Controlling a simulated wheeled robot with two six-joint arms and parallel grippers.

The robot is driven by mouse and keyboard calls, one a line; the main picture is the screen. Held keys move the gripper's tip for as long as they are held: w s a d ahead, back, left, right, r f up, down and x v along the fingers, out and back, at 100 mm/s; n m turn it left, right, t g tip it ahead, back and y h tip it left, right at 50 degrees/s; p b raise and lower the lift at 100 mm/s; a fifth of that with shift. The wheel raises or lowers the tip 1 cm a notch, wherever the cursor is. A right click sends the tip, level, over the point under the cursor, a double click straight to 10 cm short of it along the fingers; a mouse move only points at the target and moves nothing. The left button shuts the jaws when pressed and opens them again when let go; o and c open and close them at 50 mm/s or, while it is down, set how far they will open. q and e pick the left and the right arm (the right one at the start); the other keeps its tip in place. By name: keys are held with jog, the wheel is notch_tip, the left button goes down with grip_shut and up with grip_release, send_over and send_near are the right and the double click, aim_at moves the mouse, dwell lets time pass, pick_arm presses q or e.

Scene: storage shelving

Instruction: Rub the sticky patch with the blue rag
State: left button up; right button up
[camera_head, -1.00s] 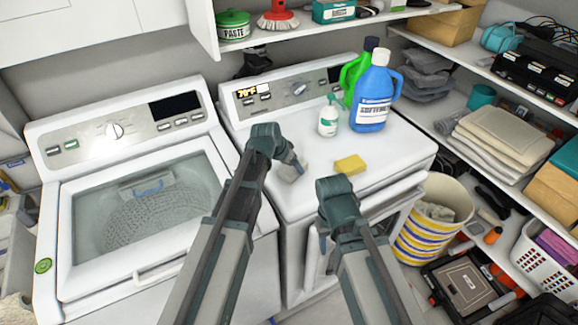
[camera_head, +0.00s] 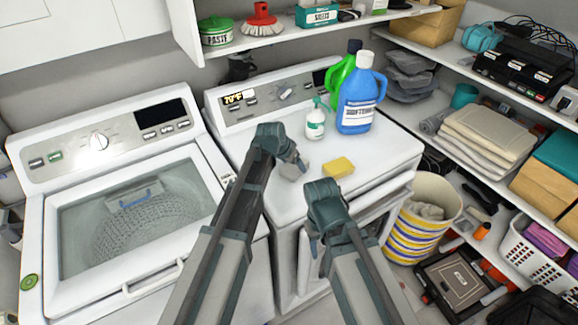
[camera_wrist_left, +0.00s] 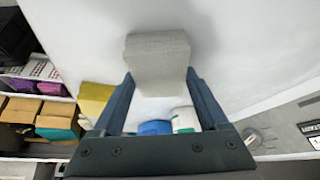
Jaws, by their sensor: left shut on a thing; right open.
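My left gripper (camera_head: 299,164) is shut on a grey block (camera_wrist_left: 157,62) above or on the white dryer top (camera_head: 370,150). The block also shows in the head view (camera_head: 291,171), partly hidden by my gripper. I cannot tell whether it touches the surface. A yellow sponge (camera_head: 338,168) lies on the dryer top just right of the block, apart from it. My right gripper (camera_head: 313,246) is open and empty, in front of the dryer. I see no blue rag and can make out no sticky patch.
A white pump bottle (camera_head: 315,124), a blue softener bottle (camera_head: 357,100) and a green bottle (camera_head: 341,72) stand at the dryer's back. The washer (camera_head: 50,230) is on the left. A striped basket (camera_head: 408,235) and shelves (camera_head: 470,150) are on the right.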

aim_at(281, 173)
pick_arm(q)
jog(key=shift+w+d, duration=0.55)
jog(key=shift+d, duration=0.15)
jog(key=shift+f, duration=0.1)
jog(key=shift+s, duration=0.1)
jog(key=shift+s+a, duration=0.1)
jog(key=shift+a, duration=0.05)
jog(key=shift+s+a, duration=0.55)
jog(key=shift+a, duration=0.2)
jog(key=shift+s+a, duration=0.4)
jog(key=shift+a, duration=0.2)
jog(key=shift+s+a, duration=0.5)
jog(key=shift+a, duration=0.25)
jog(key=shift+s+a, duration=0.45)
jog(key=shift+a, duration=0.25)
